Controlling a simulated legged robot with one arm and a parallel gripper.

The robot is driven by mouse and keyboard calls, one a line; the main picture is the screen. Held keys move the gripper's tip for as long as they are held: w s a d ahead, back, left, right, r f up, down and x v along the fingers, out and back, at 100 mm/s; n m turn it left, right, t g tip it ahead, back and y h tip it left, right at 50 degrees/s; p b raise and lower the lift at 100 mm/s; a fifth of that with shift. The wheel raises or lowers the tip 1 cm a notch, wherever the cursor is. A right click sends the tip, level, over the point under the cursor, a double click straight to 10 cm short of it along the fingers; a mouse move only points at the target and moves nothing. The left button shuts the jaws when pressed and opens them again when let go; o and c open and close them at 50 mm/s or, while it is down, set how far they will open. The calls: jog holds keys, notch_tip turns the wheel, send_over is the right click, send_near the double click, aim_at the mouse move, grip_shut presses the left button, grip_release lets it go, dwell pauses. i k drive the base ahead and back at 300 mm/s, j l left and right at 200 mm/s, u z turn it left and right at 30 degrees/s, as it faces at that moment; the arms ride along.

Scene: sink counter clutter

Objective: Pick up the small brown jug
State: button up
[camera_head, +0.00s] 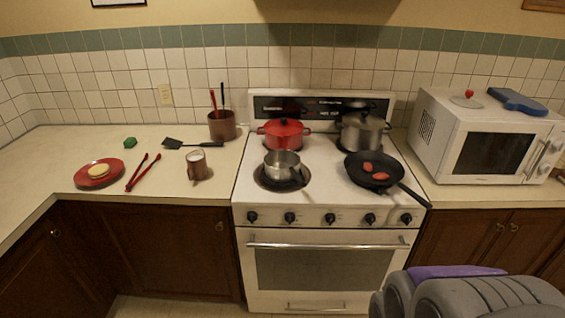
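The small brown jug (199,169) stands upright on the left counter, a little left of the stove. It has a pale rim or pale contents and a brown body. A part of my arm shows at the lower right, in front of the stove and the right cabinets. My gripper's fingers cannot be made out, so I cannot see whether anything is held. Nothing covers the jug.
Red tongs (143,172) and a red plate (99,173) lie left of the jug. A black spatula (190,144) and a brown utensil crock (222,125) are behind it. The stove (323,200) holds a red pot (284,133), other pots and a black pan (371,169).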

aim_at(197, 168)
jog(key=i+j+z, duration=0.1)
jog(key=j, duration=0.45)
jog(key=i+j+z, duration=0.1)
jog(key=i+j, duration=0.15)
jog(key=j, duration=0.3)
jog(key=i+j+z, duration=0.1)
jog(key=j, duration=0.45)
jog(key=i+j+z, duration=0.15)
jog(key=j, duration=0.45)
jog(key=j+z, duration=0.1)
jog(key=j, duration=0.45)
jog(key=i, duration=0.05)
